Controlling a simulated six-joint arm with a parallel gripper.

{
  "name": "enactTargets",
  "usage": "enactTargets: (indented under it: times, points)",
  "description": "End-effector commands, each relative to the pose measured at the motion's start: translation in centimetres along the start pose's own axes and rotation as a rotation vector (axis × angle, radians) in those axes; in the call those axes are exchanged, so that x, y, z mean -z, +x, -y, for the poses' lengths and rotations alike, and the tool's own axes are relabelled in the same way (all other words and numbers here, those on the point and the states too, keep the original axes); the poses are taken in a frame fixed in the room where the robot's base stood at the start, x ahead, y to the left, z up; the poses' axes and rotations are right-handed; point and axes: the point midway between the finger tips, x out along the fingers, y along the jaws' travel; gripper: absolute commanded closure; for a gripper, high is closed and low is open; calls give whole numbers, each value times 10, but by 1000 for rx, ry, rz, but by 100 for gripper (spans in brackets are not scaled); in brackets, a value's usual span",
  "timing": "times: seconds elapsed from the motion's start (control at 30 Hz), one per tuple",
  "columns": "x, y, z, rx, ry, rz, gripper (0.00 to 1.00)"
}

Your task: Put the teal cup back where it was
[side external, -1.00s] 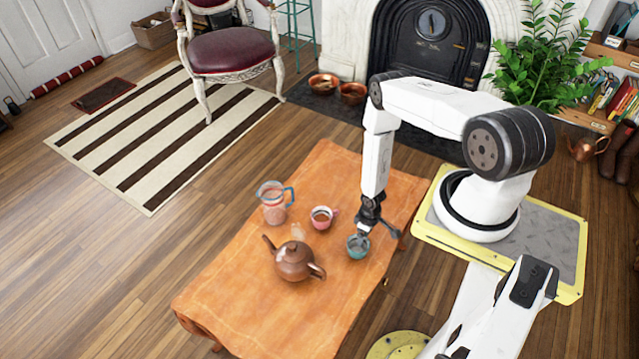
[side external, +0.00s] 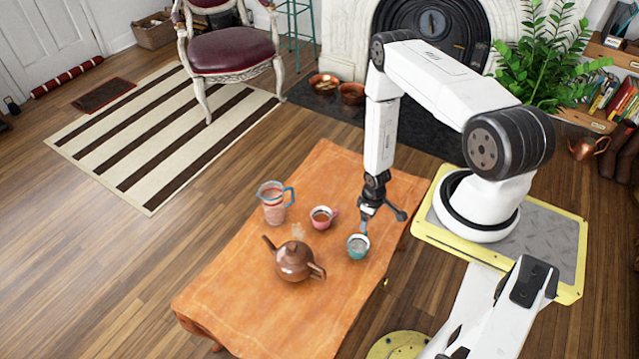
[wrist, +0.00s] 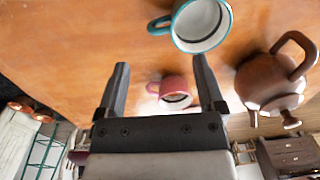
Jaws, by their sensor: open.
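The teal cup (side external: 358,246) stands upright on the orange-covered table (side external: 250,306), near its right edge. It also shows in the wrist view (wrist: 201,24), with its handle to the left and a pale inside. My gripper (side external: 365,222) is just above and behind the cup in the side view, open and empty. In the wrist view its two fingers (wrist: 160,75) are spread apart and the teal cup lies beyond their tips, clear of them.
A pink cup (side external: 322,217) stands left of my gripper. The front of the table is bare.

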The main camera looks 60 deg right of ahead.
Motion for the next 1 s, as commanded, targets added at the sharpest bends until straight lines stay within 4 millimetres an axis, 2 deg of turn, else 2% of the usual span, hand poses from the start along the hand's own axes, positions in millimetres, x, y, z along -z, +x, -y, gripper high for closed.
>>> enactTargets:
  times: [0.2, 0.4, 1.0]
  points:
    - [1, -24, -1, -1, 0, -2, 12]
    - [0, -36, 0, 0, 0, 0, 12]
    - [0, -40, 0, 0, 0, 0, 12]
